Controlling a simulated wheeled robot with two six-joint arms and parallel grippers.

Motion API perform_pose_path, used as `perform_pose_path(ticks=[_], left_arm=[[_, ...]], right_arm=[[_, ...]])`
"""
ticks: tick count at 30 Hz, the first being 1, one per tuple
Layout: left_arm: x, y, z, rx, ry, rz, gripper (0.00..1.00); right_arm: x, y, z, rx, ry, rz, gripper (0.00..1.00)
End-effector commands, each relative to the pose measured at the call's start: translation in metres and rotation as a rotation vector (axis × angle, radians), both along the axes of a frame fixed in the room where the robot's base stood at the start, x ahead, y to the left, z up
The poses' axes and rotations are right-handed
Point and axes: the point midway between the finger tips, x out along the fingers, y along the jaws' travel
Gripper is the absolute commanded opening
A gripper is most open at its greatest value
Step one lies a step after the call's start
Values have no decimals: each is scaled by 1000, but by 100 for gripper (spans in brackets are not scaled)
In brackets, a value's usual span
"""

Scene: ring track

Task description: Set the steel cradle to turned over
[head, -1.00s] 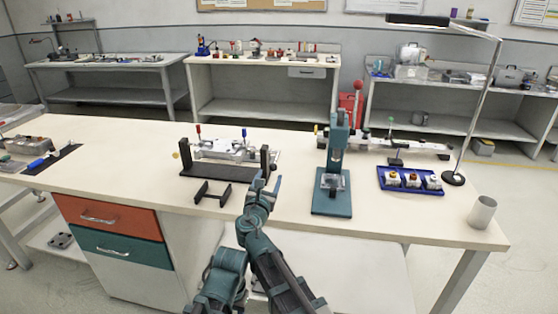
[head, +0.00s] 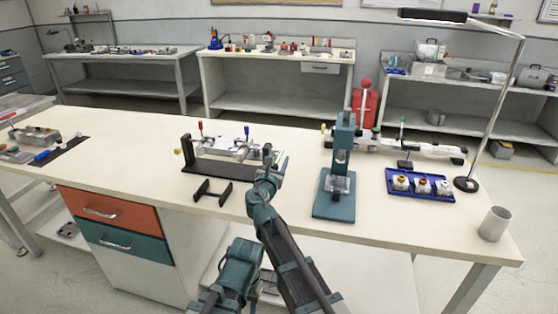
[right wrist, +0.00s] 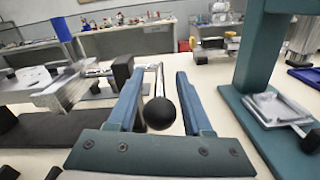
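The steel cradle (head: 232,153) hangs between two black posts of a dark stand (head: 208,171) on the near bench. A red-tipped pin and a blue-tipped pin point up from it. In the right wrist view the cradle (right wrist: 62,92) is at the left, with a black post (right wrist: 122,68) beside it. My right gripper (head: 276,162) is at the stand's right end. In the right wrist view its two blue fingers (right wrist: 162,95) are apart, with a black ball knob (right wrist: 160,114) on a thin rod between them. Firm contact cannot be told.
A small black rest (head: 212,192) lies in front of the stand. A teal press (head: 335,204) stands close to the right of my gripper. A blue tray (head: 425,196), a lamp and a grey cup (head: 494,224) are farther right. The bench left of the stand has clear room.

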Motion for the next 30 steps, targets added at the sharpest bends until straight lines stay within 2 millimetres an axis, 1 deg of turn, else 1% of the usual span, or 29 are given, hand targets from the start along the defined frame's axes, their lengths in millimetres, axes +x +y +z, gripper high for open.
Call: perform_pose_path(ticks=[1, 5, 6, 8, 30], left_arm=[[0, 0, 0, 0, 0, 0, 51], [0, 0, 0, 0, 0, 0, 51], [0, 0, 0, 0, 0, 0, 51], [0, 0, 0, 0, 0, 0, 51], [0, 0, 0, 0, 0, 0, 51]], right_arm=[[0, 0, 0, 0, 0, 0, 39], [0, 0, 0, 0, 0, 0, 16], [0, 0, 0, 0, 0, 0, 9], [0, 0, 0, 0, 0, 0, 0], [0, 0, 0, 0, 0, 0, 0]])
